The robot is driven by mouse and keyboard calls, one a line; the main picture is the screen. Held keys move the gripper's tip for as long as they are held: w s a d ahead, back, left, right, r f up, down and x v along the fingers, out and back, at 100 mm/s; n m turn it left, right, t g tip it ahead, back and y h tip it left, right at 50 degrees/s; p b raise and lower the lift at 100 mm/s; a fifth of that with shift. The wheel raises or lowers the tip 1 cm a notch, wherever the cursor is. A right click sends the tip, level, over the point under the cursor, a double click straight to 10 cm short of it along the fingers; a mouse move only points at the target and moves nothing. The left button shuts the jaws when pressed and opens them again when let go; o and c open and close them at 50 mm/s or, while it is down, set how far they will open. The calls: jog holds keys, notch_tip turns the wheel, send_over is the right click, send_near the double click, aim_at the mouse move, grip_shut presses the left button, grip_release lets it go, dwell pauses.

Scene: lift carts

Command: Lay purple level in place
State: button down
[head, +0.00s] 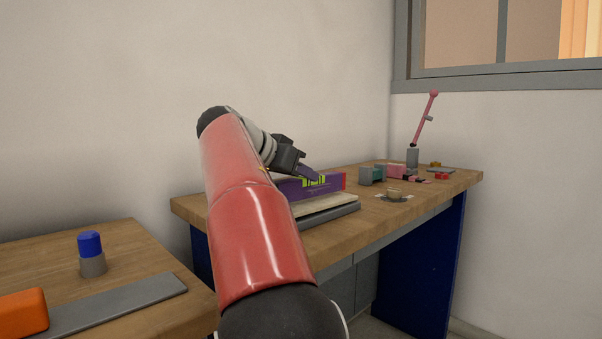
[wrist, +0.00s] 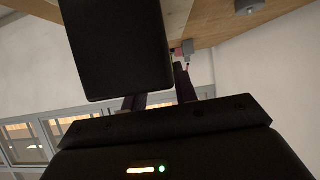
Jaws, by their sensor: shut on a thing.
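The purple level (head: 333,187) is a long box with yellow-green vials and a red end, in the head view at the near end of the far workbench. My gripper (head: 314,176) reaches down to its top from the left and is shut on it. The level is partly hidden behind my arm. It is just above or on a grey slab with a cream top (head: 325,212); I cannot tell whether it touches.
Farther along the far bench (head: 245,210) are a grey-green block (head: 372,175), a round metal piece (head: 394,195), pink pieces (head: 396,171) and a pink lever (head: 425,120). The near bench (head: 130,245) holds a blue-topped cylinder (head: 90,244), an orange block (head: 22,312) and a grey strip (head: 120,303).

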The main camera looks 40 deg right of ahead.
aim_at(275, 182)
jog(key=shift+f+b, duration=0.5)
jog(key=shift+f, duration=0.05)
jog(key=c, duration=1)
grip_release()
jog(key=v, duration=0.8)
jog(key=shift+p, duration=0.35)
jog(key=shift+d, duration=0.1)
